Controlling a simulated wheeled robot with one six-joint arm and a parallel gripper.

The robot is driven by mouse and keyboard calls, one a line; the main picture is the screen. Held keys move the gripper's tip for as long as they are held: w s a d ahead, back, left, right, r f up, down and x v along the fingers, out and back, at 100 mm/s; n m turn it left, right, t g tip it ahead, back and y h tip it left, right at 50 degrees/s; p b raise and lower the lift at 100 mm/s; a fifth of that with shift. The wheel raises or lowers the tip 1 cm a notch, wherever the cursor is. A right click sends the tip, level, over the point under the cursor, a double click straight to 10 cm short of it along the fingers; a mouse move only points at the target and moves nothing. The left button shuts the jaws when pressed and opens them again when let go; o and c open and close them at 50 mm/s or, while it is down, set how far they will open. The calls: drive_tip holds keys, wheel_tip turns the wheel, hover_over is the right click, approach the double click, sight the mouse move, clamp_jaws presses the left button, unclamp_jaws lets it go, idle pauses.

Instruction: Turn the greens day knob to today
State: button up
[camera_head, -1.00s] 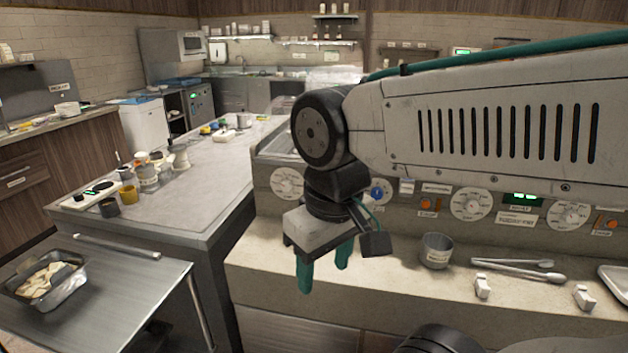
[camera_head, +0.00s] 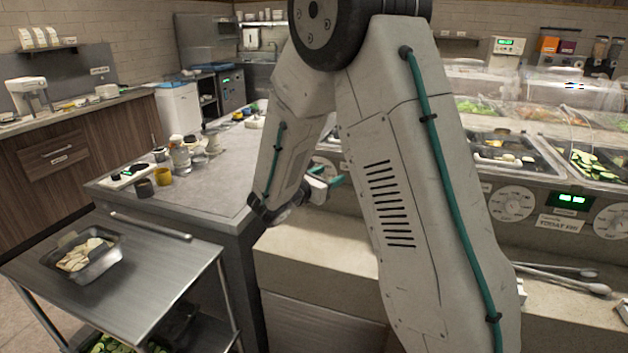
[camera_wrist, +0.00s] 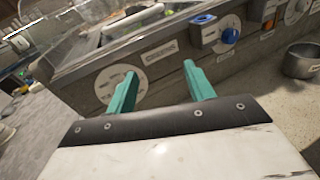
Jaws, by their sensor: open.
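My gripper (camera_head: 328,183) has teal fingers, spread with nothing between them, near the left end of the counter's front panel. In the wrist view my gripper (camera_wrist: 160,78) points at the panel. Its left finger overlaps a round white day dial (camera_wrist: 104,82), partly hiding it. A blue knob (camera_wrist: 230,36) sits on the panel to the right. In the head view, a white day dial (camera_head: 512,204) and another day dial (camera_head: 611,222) show right of my arm. A sign between them reads "TODAY FRI" (camera_head: 560,224). I cannot tell which dial is for greens; the labels are too small.
Food wells with cucumber slices (camera_head: 588,163) and other food lie behind the panel under clear covers. Tongs (camera_head: 565,278) lie on the ledge at right. A metal pot (camera_wrist: 302,60) stands on the ledge. A steel cart (camera_head: 150,265) with a tray stands at left.

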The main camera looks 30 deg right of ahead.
drive_tip(key=w+a+f+n+t+y, duration=0.1)
drive_tip(key=w+a+f+n+t, duration=0.2)
drive_tip(key=w+f+n+t, duration=0.3)
drive_tip(key=f+x, duration=0.1)
drive_tip(key=x, duration=0.7)
drive_tip(key=shift+w+f+g, duration=0.35)
drive_tip(key=shift+w+g, duration=0.05)
drive_tip(key=c, duration=1)
